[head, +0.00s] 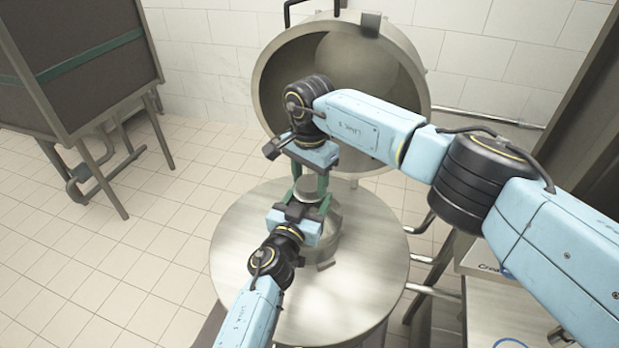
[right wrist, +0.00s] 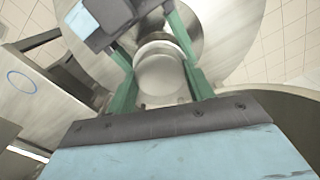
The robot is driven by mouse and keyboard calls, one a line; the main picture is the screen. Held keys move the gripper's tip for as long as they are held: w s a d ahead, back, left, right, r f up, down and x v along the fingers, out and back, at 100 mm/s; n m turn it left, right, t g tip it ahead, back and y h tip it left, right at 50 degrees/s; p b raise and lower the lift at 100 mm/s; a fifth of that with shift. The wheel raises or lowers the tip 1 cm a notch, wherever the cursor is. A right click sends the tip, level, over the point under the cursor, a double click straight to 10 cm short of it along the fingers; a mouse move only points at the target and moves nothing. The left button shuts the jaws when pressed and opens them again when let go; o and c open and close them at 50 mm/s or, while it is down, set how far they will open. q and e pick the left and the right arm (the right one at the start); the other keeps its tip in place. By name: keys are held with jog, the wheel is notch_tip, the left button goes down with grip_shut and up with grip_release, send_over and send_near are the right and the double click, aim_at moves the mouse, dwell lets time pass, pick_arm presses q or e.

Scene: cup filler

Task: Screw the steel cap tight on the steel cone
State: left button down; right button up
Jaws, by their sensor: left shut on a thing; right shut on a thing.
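The steel cap (head: 310,186) is a short, round steel piece on top of the steel cone, seen end-on in the right wrist view (right wrist: 160,72). The steel cone (head: 326,238) stands on the round steel table, partly hidden behind my left gripper. My right gripper (head: 311,184) comes from above, with its green fingers shut on either side of the cap. My left gripper (head: 313,204) reaches in from below in the picture and is shut on the cone's upper part, just under the cap. The seam between cap and cone is too small to read.
The round steel table (head: 375,265) has bare room around the cone. Behind it stands a large open steel drum (head: 405,85). A dark framed cabinet (head: 75,60) is at the left, and a steel bench (head: 505,310) at the lower right.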

pick_arm(q)
jog(key=shift+f, duration=0.1)
pick_arm(e)
jog(key=m, duration=0.7)
jog(key=shift+m, duration=0.3)
jog(key=m, duration=2.1)
jog(key=o, duration=1.1)
jog(key=shift+f, duration=0.1)
jog(key=shift+c, duration=0.2)
jog(key=shift+r, duration=2.3)
